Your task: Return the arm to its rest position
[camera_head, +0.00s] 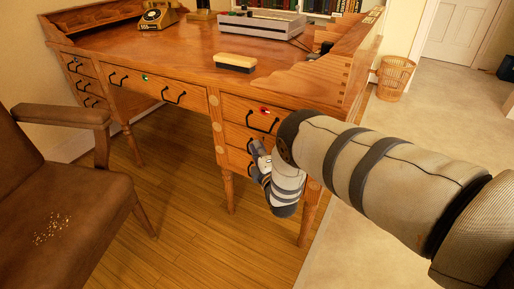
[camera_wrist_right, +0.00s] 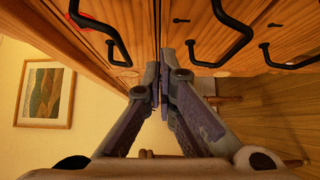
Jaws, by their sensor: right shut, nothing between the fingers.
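My right arm (camera_head: 375,160) reaches in from the right in the head view, with its forearm bent down in front of the desk's right drawers. My right gripper (camera_head: 256,160) is beside the drawer fronts, partly hidden by my wrist. In the right wrist view the right gripper (camera_wrist_right: 160,85) has its fingers together with nothing between them. The fingertips are close to the wooden drawer fronts and between black drawer handles (camera_wrist_right: 222,42). I cannot tell whether they touch the wood. My left gripper does not show.
The wooden desk (camera_head: 180,48) carries a phone (camera_head: 158,17), a grey typewriter-like device (camera_head: 262,23) and a brush-like block (camera_head: 235,63). A brown chair (camera_head: 60,200) stands at left. A wicker basket (camera_head: 394,77) stands right of the desk. Open floor (camera_head: 170,215) lies between chair and desk.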

